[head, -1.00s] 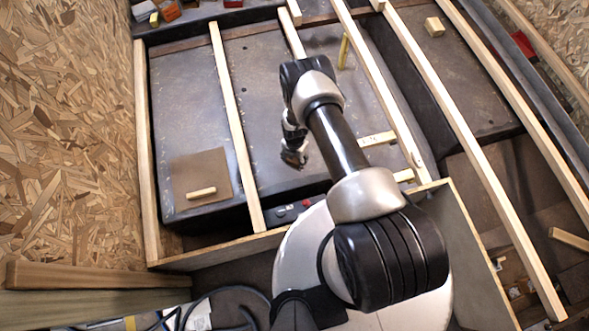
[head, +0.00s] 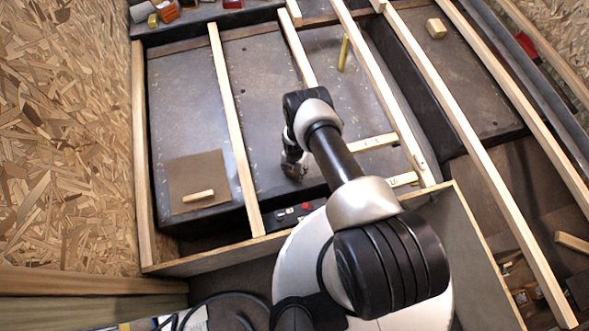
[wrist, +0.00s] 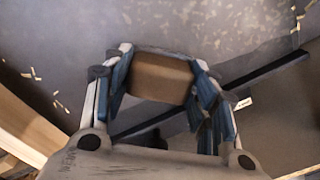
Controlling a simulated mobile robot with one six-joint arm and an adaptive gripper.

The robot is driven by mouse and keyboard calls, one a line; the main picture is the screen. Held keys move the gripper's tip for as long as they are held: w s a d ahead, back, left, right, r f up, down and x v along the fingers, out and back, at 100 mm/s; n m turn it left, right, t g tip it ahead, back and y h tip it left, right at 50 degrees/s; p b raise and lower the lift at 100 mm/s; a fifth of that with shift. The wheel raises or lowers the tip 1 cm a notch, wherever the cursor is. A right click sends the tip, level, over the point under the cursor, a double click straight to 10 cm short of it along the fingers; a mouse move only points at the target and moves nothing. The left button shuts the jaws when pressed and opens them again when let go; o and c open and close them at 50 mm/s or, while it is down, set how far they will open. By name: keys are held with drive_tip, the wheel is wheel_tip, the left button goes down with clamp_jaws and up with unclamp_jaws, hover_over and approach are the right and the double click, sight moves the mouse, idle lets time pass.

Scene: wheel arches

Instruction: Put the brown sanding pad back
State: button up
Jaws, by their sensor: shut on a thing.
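My gripper (wrist: 165,90) is shut on a brown block, which looks like the brown sanding pad (wrist: 160,77), held between its blue-lined fingers. In the head view my gripper (head: 294,170) is small and dark, over the grey panel (head: 265,110) near its front edge. The pad cannot be made out clearly there. Whether it touches the panel cannot be told. A flat brown square sheet (head: 215,170) lies on the panel to the left, past a wooden slat, with a small pale wooden bar (head: 198,196) on it.
Pale wooden slats (head: 236,130) run lengthwise across the panels. A yellow stick (head: 343,53) stands behind my gripper. A dark box with a red button (head: 300,212) sits at the front. A small wood block (head: 435,28) lies at the far right. A dark strip (wrist: 265,72) crosses the wrist view.

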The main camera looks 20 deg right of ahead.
drive_tip(key=o, duration=1)
drive_tip(key=shift+f, duration=0.1)
drive_tip(key=shift+o, duration=0.2)
